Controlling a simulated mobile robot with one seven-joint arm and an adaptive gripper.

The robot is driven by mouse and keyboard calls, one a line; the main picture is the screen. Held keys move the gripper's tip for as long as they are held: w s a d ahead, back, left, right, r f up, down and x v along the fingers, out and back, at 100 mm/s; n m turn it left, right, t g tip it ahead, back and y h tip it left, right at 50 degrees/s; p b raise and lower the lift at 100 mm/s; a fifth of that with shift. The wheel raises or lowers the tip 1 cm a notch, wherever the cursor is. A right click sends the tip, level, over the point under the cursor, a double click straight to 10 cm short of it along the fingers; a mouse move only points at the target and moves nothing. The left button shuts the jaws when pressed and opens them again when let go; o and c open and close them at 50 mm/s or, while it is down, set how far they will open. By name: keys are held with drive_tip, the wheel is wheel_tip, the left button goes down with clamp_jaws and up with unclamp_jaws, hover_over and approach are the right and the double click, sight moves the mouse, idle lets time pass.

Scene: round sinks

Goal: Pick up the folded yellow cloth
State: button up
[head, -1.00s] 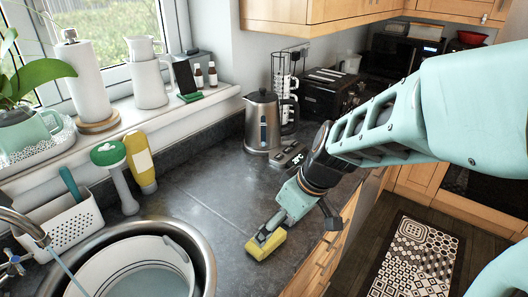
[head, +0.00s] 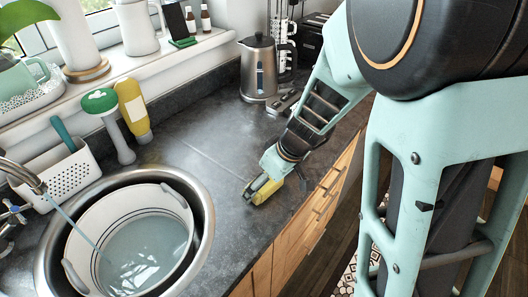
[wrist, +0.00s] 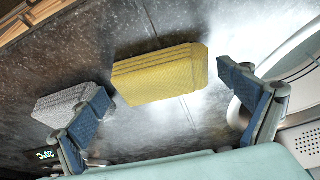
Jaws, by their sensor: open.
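The folded yellow cloth (wrist: 160,74) is a small layered block lying on the dark counter. In the head view the cloth (head: 266,192) is near the counter's front edge, right of the sink, partly covered by my gripper (head: 262,186). In the wrist view my gripper (wrist: 168,98) is open, with one blue-padded finger on each side of the cloth. The cloth lies between and slightly beyond the fingertips, with gaps showing on both sides. I cannot tell how high the fingers are above the counter.
A grey folded block (wrist: 62,104) lies beside the cloth, partly behind the left finger. A round sink (head: 207,225) holds a white basin (head: 180,200) with water. A kettle (head: 258,68) stands farther back. The counter between kettle and gripper is mostly clear.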

drive_tip(key=shift+f, duration=0.1)
drive_tip(key=c, duration=1.2)
drive_tip(key=shift+c, duration=0.2)
